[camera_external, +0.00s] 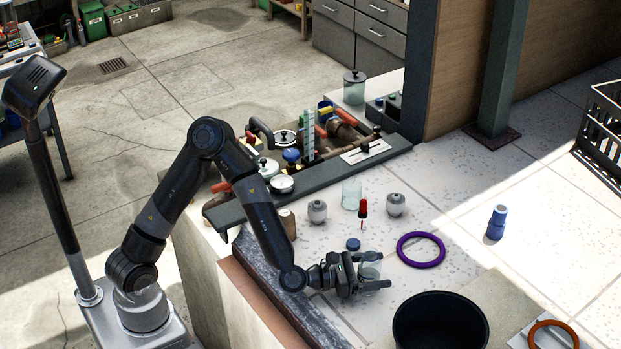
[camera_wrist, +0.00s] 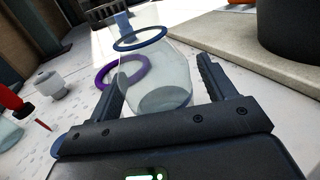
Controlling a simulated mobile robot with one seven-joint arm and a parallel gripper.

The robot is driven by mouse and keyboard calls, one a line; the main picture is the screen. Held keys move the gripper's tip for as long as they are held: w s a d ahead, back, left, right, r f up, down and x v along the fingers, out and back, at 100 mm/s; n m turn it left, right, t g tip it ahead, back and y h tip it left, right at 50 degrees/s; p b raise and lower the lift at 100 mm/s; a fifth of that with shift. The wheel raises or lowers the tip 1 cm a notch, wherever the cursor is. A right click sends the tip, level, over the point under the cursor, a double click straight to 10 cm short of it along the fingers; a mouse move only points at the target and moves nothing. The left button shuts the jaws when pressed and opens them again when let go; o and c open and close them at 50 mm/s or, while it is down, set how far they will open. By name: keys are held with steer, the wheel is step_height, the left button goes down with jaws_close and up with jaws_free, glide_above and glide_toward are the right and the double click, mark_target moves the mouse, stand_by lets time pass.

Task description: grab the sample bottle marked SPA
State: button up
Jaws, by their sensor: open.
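A clear bottle (camera_wrist: 160,85) with a blue ring at its mouth stands between the open fingers of my gripper (camera_wrist: 158,74) in the wrist view. In the external view, the clear bottle (camera_external: 369,269) is at my gripper (camera_external: 374,272), low over the tiled counter, partly hidden by the fingers. I cannot tell whether the fingers touch it. No SPA marking is legible. Another clear jar (camera_external: 351,194) stands farther back; its label cannot be read either.
A purple ring (camera_external: 421,249) lies right of my gripper, with a blue bottle (camera_external: 496,222) beyond. A black bucket (camera_external: 440,322) stands close in front.

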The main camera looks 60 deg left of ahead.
mark_target(377, 259)
steer(key=shift+c, duration=0.4)
steer(key=c, duration=1.1)
steer(key=shift+r, duration=0.15)
steer(key=shift+r, duration=1.05)
step_height(377, 259, up, 2)
steer(key=shift+s+d+r, duration=0.8)
steer(key=shift+s+r, duration=0.3)
steer(key=shift+s, duration=0.65)
steer(key=shift+s+d+r, duration=0.75)
steer(key=shift+s+r, duration=0.35)
steer(key=shift+s, duration=0.7)
steer(key=shift+s+d+r, duration=0.8)
steer(key=shift+s+r, duration=0.3)
steer(key=shift+s, duration=0.65)
